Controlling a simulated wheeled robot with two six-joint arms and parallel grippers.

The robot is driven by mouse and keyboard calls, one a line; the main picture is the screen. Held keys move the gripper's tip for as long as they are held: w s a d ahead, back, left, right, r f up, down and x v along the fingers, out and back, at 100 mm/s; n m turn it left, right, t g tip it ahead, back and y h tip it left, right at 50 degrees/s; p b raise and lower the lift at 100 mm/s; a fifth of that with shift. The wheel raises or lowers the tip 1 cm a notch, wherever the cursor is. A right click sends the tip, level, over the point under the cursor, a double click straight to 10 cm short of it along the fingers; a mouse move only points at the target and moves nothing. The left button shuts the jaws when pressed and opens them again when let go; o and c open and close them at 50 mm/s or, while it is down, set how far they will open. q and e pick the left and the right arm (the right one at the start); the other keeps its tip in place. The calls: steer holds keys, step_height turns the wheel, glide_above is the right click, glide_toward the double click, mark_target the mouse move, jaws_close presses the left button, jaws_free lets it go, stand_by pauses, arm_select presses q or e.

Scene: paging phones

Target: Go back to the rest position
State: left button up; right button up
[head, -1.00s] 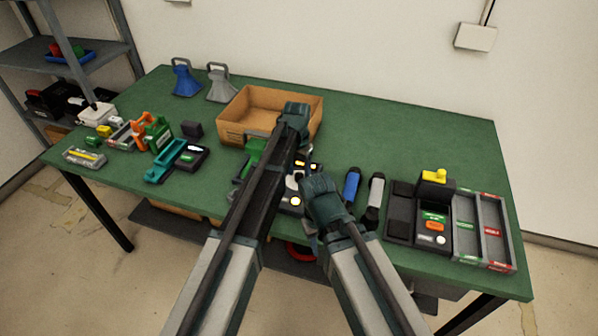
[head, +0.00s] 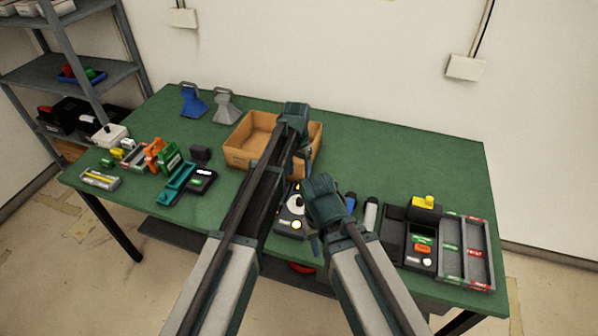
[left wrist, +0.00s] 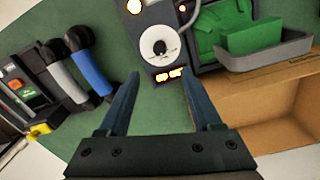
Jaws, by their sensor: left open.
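My left gripper (head: 299,165) hangs over the table in front of the cardboard box (head: 243,147). In the left wrist view its jaws (left wrist: 159,85) are apart with nothing between them. Beyond the tips lies a dark device with a white dial (left wrist: 153,43) and lit buttons, which also shows in the head view (head: 291,212). My right gripper (head: 314,243) points down near the table's front edge. Its fingers are small and partly hidden, so I cannot tell whether it is open. My left forearm hides part of the table middle.
The green table (head: 400,165) is clear at the back right. Blue (head: 351,201) and grey (head: 370,214) handles lie beside a dark station (head: 424,235) and a divided tray (head: 466,287). Small devices stand at left. A grey shelf (head: 75,75) is at far left.

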arm_select(q)
steer(key=shift+s+r, duration=0.1)
steer(key=shift+r, duration=0.2)
steer(key=s+a+n, duration=0.1)
steer(key=s+a, duration=0.1)
steer(key=s, duration=1.1)
steer(key=s+a+n+y, duration=0.1)
steer(key=s+a, duration=0.2)
steer(key=s, duration=1.1)
steer(key=shift+a+f+n+y+b, duration=0.25)
steer(key=shift+a+n+y+b, duration=0.05)
steer(key=shift+n, duration=0.1)
